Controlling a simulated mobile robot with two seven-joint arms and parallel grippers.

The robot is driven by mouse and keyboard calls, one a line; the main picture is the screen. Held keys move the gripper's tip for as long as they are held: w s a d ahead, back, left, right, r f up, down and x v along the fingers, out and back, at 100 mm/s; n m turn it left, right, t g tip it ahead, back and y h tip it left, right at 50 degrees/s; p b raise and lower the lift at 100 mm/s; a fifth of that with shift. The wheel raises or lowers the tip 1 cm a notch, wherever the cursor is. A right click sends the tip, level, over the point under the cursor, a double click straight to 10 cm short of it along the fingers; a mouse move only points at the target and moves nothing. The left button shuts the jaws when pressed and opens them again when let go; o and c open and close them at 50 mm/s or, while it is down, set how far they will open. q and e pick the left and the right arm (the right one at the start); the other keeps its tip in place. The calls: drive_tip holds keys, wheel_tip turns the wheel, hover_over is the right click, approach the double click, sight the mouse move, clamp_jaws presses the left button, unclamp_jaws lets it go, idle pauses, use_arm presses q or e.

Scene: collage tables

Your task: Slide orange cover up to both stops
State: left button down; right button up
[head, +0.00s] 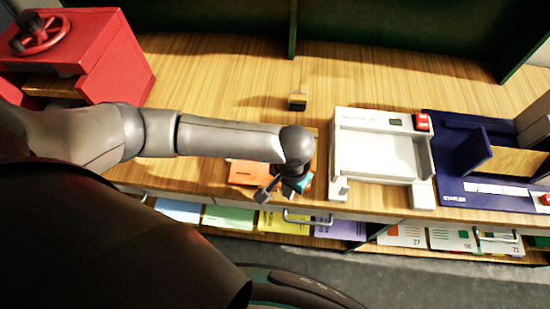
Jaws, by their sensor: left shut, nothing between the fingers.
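The orange cover (245,174) lies flat near the front edge of the wooden table, left of the white machine. My left arm reaches across from the left, above it. My left gripper (268,192) is shut and empty, pointing down at the right end of the orange cover. I cannot tell whether its fingers touch the cover. A teal piece (307,184) shows just right of the gripper, partly hidden by it. My arm and wrist hide the far side of the cover, and I cannot make out the stops. My right gripper is not in view.
A small block (297,101) stands behind my wrist. The white machine (344,118) and a dark blue stapler unit (455,190) stand to the right. A red press (115,60) with a handwheel stands at the back left. Coloured sheets (225,217) lie on a shelf below the front edge.

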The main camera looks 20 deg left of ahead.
use_arm(q)
drive_tip(key=shift+f, duration=0.1)
idle(0.4)
drive_tip(key=shift+f, duration=0.7)
drive_tip(key=shift+w, duration=0.2)
drive_tip(key=shift+w+a, duration=0.25)
drive_tip(key=shift+w, duration=0.45)
